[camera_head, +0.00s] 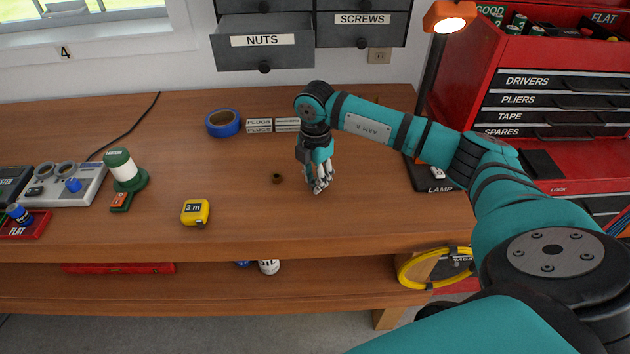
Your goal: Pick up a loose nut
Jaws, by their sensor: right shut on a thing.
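A small dark brown ring-shaped piece (277,178), which looks like a loose nut, lies on the wooden workbench (250,220). My right gripper (319,187) points down at the bench just right of this piece and apart from it. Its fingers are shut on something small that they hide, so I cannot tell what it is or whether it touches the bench. The open drawer labelled NUTS (265,53) is at the back, above the bench; its inside is not visible. My left gripper is not in view.
Blue tape (223,123) and PLUGS boxes (259,125) stand behind. A yellow tape measure (196,212), green-white lantern (124,172) and grey device (70,186) are left. A lamp (436,100) and red tool chest (560,100) are right. The bench's middle front is clear.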

